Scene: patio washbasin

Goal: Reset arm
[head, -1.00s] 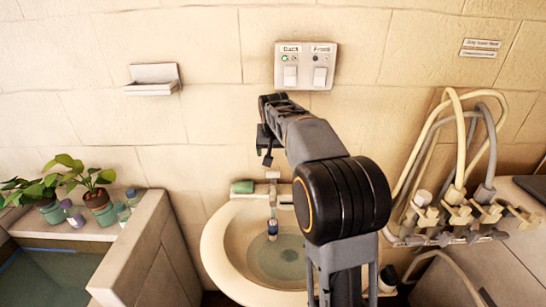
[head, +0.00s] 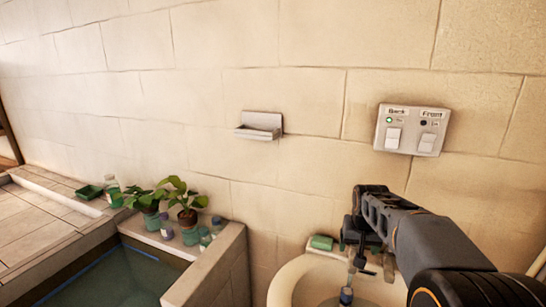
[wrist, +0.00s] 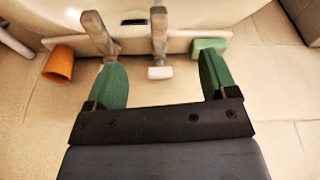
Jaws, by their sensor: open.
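My gripper (wrist: 162,82) is open, with two green fingers spread apart and nothing between them. In the head view my gripper (head: 360,245) hangs at the end of my arm, in front of the wall and above the washbasin (head: 284,285). In the wrist view the fingers point toward the basin's back edge (wrist: 185,12), where two taps (wrist: 159,38) stand. A green block (wrist: 209,47) lies near the right finger and an orange cup (wrist: 58,64) is at the left. The green block also shows in the head view (head: 320,243).
A switch panel (head: 411,130) marked Back and Front is on the wall, with a green light lit on the Back side. An empty wall shelf (head: 260,126) is left of it. Potted plants (head: 180,200) and bottles stand on a ledge beside a water-filled tub (head: 120,280).

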